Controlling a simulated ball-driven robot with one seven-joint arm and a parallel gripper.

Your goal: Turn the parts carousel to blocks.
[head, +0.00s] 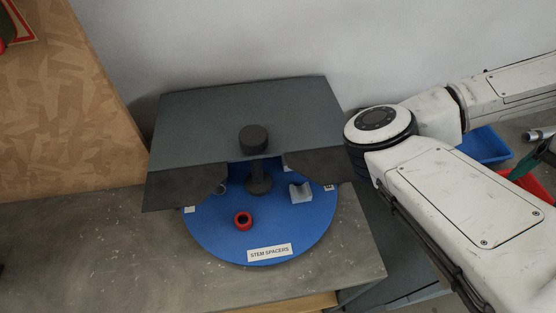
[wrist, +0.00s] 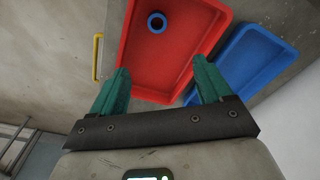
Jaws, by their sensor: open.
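The parts carousel is a round blue turntable (head: 215,245) on the workbench, partly under a dark grey cover (head: 210,120) with a cut-out at its front. A label reading "STEM SPACERS" (head: 269,253) faces the front. A red ring (head: 243,220) and a light grey notched block (head: 301,193) lie on the blue disc. A dark knob (head: 253,138) stands above the cover on the central post. The back of the disc is hidden. My gripper (wrist: 158,88) is open and empty in the wrist view, over trays away from the carousel.
A red tray (wrist: 150,60) with a blue ring (wrist: 157,22) in it shows in the wrist view, beside a blue tray (wrist: 250,60). A cardboard-coloured panel (head: 60,110) stands left of the carousel. The bench top (head: 100,260) at front left is clear.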

